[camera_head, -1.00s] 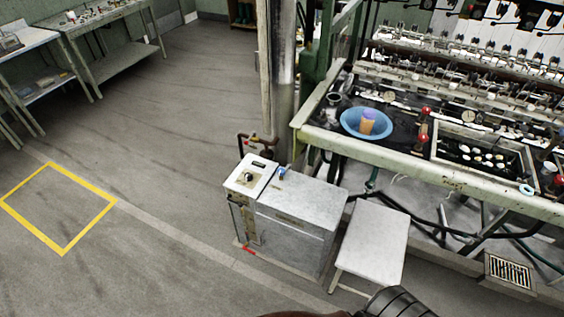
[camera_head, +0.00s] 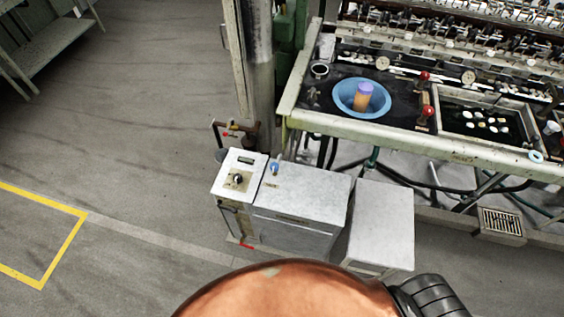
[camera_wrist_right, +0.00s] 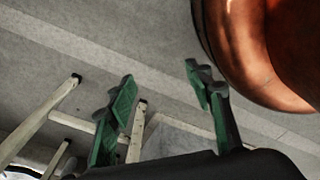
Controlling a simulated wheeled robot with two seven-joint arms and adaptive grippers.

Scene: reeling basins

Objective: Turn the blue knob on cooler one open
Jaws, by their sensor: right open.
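The cooler (camera_head: 300,196) is a grey-white metal box on the floor, below the machine bench in the head view. A small blue knob (camera_head: 274,168) sits at its top left, beside a white control panel (camera_head: 238,178) with a black dial. In the right wrist view my right gripper (camera_wrist_right: 158,88) shows two green fingers spread apart with nothing between them. It is apart from the knob, which I cannot pick out in that view. My left gripper is in neither view. I cannot read a number on the cooler.
A pale stool or low table (camera_head: 382,222) stands right of the cooler. A metal post (camera_head: 258,90) and pipes rise behind it. The bench (camera_head: 440,150) carries a blue basin (camera_head: 340,92) holding an orange cylinder. A yellow floor outline (camera_head: 62,240) lies left on open floor.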

